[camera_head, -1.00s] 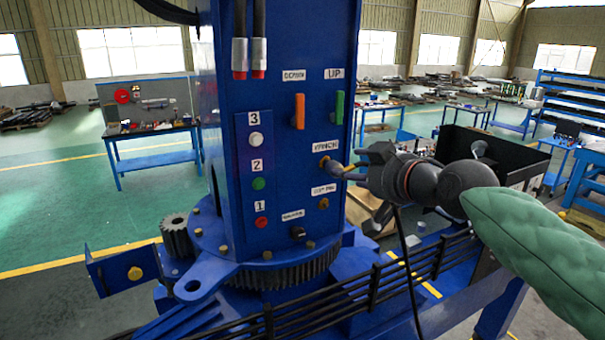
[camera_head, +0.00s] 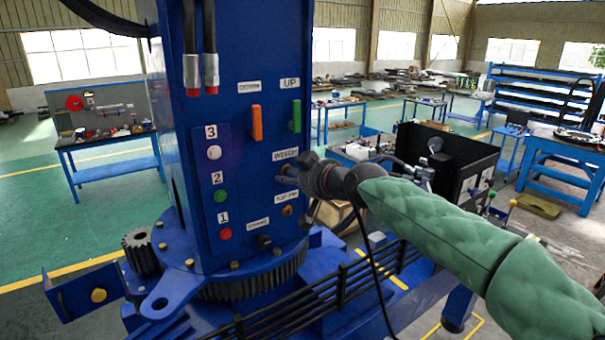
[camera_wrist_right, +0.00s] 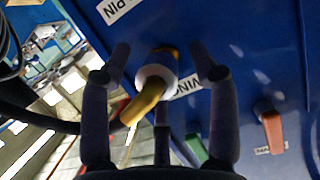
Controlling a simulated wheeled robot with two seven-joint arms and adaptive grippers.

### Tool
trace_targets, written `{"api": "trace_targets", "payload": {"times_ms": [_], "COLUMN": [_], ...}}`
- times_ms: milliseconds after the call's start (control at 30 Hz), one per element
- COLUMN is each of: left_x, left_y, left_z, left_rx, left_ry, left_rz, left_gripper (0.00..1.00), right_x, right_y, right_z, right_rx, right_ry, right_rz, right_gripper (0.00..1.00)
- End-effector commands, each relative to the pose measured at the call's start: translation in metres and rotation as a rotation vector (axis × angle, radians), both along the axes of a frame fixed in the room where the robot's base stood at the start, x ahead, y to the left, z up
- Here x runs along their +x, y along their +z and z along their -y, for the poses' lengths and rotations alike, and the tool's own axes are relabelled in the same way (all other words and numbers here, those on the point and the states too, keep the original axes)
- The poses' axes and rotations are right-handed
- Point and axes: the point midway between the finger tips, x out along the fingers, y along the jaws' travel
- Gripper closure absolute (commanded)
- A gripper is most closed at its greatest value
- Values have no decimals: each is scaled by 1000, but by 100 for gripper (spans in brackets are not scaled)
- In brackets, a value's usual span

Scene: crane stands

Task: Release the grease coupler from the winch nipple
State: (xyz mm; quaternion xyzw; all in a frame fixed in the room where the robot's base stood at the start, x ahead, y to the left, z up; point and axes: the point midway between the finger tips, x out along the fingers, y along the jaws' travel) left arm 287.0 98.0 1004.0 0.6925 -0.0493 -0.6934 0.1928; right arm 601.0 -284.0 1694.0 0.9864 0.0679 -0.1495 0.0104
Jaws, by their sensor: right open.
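The grease coupler (camera_wrist_right: 153,85), with a pale ring and a yellow part jutting toward the camera, sits at the WINCH port on the blue panel in the right wrist view. The nipple itself is hidden behind it. My right gripper (camera_wrist_right: 160,67) is open, with one finger on each side of the coupler and visible gaps between. In the head view my right gripper (camera_head: 287,174) is against the panel just below the WINCH label (camera_head: 286,155) and mostly hides the coupler. My left gripper is not in view.
Around the port are an orange lever (camera_head: 256,123), a green lever (camera_head: 296,116), the TOP PIN fitting (camera_head: 287,210) and a black knob (camera_head: 264,241). A dark hose (camera_head: 378,280) hangs below my right wrist. Black rails (camera_head: 310,300) run in front of the column.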

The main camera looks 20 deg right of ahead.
Motion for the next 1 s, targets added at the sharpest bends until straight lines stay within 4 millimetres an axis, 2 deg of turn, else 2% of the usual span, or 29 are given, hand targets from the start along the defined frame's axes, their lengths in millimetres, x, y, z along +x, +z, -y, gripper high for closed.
{"api": "trace_targets", "payload": {"times_ms": [300, 367, 500, 533, 1000], "left_x": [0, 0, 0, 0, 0], "left_y": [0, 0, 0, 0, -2], "left_z": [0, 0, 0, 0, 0], "left_rx": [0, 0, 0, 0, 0], "left_ry": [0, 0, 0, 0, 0], "left_rz": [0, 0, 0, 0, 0], "left_gripper": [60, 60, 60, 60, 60], "right_x": [2, 2, 2, 2, 0], "right_y": [-1, -1, -1, -1, 3], "right_z": [0, 0, 0, 0, 0], "right_rx": [0, 0, 0, 0, 1], "right_ry": [0, 0, 0, 0, -2], "right_rz": [0, 0, 1, 1, 10], "right_gripper": [39, 53, 93, 100, 100]}}
